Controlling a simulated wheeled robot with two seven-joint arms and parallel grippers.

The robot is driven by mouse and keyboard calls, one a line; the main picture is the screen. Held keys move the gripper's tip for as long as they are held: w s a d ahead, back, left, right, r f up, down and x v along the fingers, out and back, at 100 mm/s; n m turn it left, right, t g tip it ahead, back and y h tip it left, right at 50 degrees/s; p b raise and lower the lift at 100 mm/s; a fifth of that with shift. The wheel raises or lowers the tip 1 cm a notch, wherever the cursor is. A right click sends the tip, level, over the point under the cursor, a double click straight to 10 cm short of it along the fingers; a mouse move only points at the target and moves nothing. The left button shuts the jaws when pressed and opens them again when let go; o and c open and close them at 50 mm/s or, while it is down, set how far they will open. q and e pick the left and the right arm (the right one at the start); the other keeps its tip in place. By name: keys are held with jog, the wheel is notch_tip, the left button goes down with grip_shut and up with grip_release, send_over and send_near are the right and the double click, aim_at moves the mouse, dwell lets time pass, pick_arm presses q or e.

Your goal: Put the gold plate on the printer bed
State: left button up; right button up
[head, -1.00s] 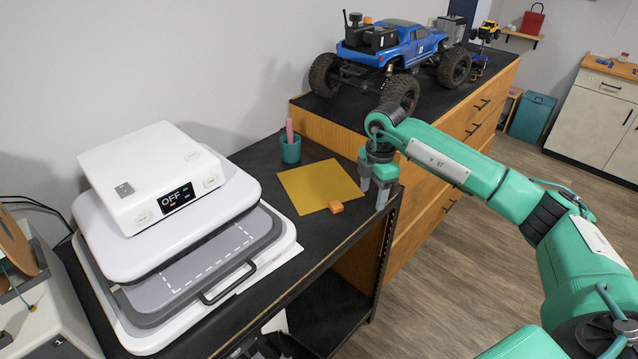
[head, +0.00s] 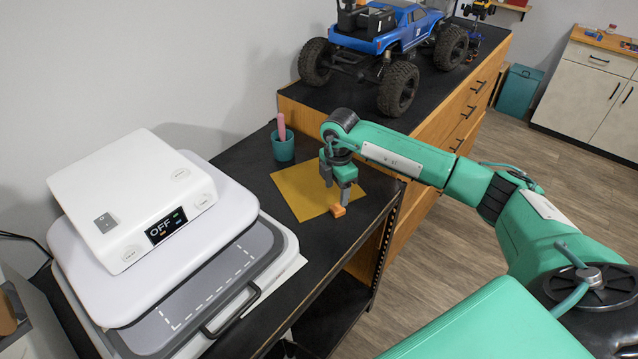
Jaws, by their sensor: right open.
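The gold plate (head: 302,194) is a flat gold sheet lying on the black bench top (head: 345,229). A small orange block (head: 337,211) sits at its near right edge; it looks like a tab, but I cannot tell if it is joined to the plate. My right gripper (head: 337,190) is open, pointing down just above the plate beside the orange block. I cannot tell if its fingers touch anything. The white machine (head: 148,205) at left has a raised lid with a display reading OFF and a grey bed (head: 215,290) with a dashed outline and black handle. My left gripper is not in view.
A teal cup (head: 283,148) with a pink stick stands behind the plate. A blue crawler truck (head: 385,45) stands on the higher wooden cabinet behind. The bench's right edge lies close to my right gripper. Bare bench lies between plate and machine.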

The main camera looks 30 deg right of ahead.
aim_at(338, 207)
jog(key=shift+w+f, duration=0.1)
jog(key=shift+f, duration=0.5)
jog(key=shift+w+f, duration=0.2)
jog(key=shift+f, duration=0.15)
jog(key=shift+s+d+f+p, duration=0.15)
jog(key=shift+d+f+p, duration=0.1)
jog(key=shift+f+p, duration=0.75)
jog(key=f, duration=0.1)
jog(key=f+p, duration=0.1)
jog(key=f, duration=0.1)
jog(key=shift+d, duration=0.2)
jog(key=shift+f, duration=0.15)
jog(key=c, duration=1.2)
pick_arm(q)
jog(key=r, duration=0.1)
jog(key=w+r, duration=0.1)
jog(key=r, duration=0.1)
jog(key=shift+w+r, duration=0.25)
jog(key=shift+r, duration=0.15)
